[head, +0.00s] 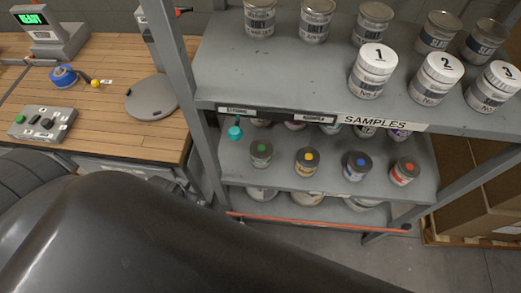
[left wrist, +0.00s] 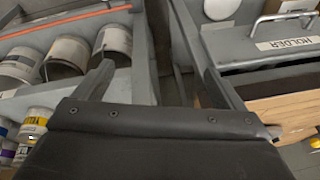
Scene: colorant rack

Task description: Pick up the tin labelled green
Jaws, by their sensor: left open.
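The tin with a green dot on its dark lid (head: 261,153) stands upright at the left end of the front row on the middle shelf (head: 285,183) in the head view. Its front label is too small to read. A tin with a yellow dot (head: 307,162) stands to its right. My left gripper (left wrist: 160,65) shows in the left wrist view, open with nothing between its fingers; its fingertips are not visible in the head view. I cannot pick out the green-dotted tin in the left wrist view. My right gripper is not in view.
Blue-dotted (head: 357,166) and red-dotted (head: 405,172) tins stand farther right in the row. A small teal object (head: 235,130) is near the left post. The upper shelf (head: 240,75) and grey post (head: 185,85) frame the opening. A wooden counter (head: 110,75) is left.

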